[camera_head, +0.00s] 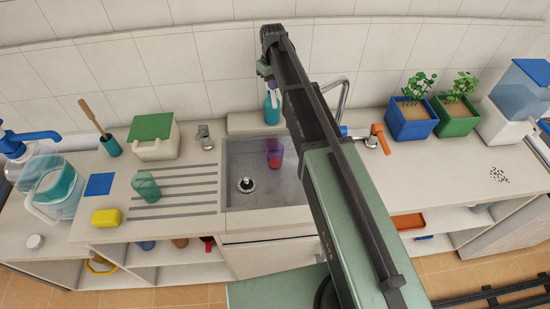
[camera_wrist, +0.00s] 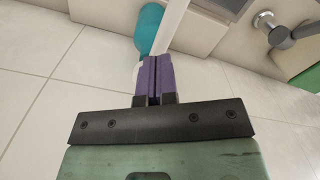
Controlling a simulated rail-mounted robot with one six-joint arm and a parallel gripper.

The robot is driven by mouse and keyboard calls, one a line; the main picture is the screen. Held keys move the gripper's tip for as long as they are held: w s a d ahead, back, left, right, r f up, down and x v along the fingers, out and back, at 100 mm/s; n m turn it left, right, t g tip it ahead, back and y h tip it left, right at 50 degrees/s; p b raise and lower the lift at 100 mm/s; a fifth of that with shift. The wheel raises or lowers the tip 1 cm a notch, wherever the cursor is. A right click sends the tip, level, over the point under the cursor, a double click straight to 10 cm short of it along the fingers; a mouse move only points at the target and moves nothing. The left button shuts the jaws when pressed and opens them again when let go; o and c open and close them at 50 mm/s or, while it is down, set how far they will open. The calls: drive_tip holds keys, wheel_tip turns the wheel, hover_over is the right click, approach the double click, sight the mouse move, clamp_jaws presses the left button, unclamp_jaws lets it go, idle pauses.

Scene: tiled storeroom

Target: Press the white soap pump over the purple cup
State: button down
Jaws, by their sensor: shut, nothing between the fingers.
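A teal soap bottle (camera_head: 271,109) stands on the ledge behind the sink; it also shows in the wrist view (camera_wrist: 150,28) just beyond my fingertips. A small white part (camera_wrist: 137,72), apparently its pump head, shows beside the fingers, mostly hidden by them. My gripper (camera_wrist: 154,62) has its purple fingers shut together with nothing between them. In the head view my gripper (camera_head: 268,85) points down directly above the bottle; whether it touches the pump I cannot tell. The purple cup (camera_head: 274,159), reddish in its lower part, stands in the sink in front of the bottle.
The sink (camera_head: 232,195) holds a dark drain plug (camera_head: 246,185). A grey tap (camera_head: 205,137) and green-lidded box (camera_head: 152,137) stand left; an orange-handled tap (camera_head: 378,139) and potted plants (camera_head: 410,118) stand right. The tiled wall (camera_wrist: 50,60) is close behind my gripper.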

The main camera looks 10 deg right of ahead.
sight(273, 93)
drive_tip(key=shift+f+b, duration=1.65)
drive_tip(key=shift+f, duration=0.15)
drive_tip(key=shift+r, duration=0.1)
wheel_tip(273, 93, up, 8)
drive_tip(key=p, duration=0.8)
drive_tip(key=shift+r, duration=0.15)
drive_tip(key=shift+f, duration=0.2)
